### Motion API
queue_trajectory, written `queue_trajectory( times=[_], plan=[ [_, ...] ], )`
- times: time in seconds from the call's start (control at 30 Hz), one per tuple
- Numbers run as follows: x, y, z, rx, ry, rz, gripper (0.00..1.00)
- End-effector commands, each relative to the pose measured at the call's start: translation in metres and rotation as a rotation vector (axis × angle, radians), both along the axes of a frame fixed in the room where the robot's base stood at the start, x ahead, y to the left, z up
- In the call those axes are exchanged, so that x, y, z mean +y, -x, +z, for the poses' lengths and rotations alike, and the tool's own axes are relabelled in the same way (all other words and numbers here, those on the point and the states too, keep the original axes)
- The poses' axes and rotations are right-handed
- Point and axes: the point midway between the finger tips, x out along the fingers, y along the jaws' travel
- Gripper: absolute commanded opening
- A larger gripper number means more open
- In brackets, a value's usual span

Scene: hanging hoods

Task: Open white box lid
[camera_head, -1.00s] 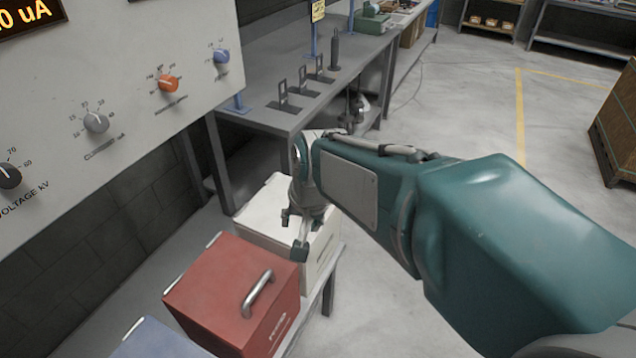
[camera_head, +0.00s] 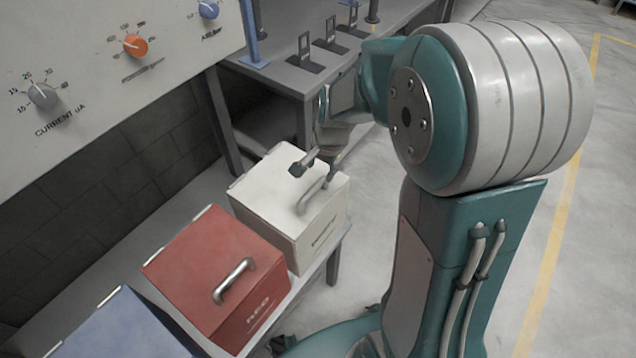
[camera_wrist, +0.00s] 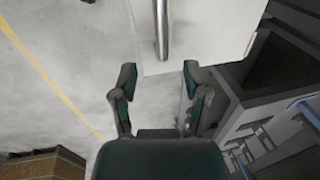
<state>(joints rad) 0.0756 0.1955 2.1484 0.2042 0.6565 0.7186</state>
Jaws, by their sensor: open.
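The white box (camera_head: 265,192) stands on a low bench with its lid down and a metal bar handle (camera_head: 313,194) near the front edge of the lid. My gripper (camera_head: 315,168) is above the lid at the far end of the handle. In the wrist view my gripper (camera_wrist: 160,72) is open with nothing between its fingers. The handle (camera_wrist: 161,28) lies in line with the gap, just beyond the fingertips. I cannot tell whether a finger touches the white box (camera_wrist: 208,30).
A red box (camera_head: 205,262) stands beside the white box, and a blue box (camera_head: 120,335) beside that. A control panel (camera_head: 90,60) hangs at the upper left. A grey table (camera_head: 290,75) is behind. Floor at the right is clear.

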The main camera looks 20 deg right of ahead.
Motion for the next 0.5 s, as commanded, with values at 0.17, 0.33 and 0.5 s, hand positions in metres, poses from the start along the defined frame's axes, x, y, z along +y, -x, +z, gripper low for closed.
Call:
queue_trajectory(
  times=[0.17, 0.33, 0.5],
  plan=[
    [0.003, -0.004, -0.035, 0.007, -0.001, 0.002, 0.6],
    [0.005, -0.009, -0.063, 0.004, -0.003, 0.001, 0.6],
    [0.006, -0.012, -0.079, 0.001, -0.004, 0.002, 0.6]
  ],
)
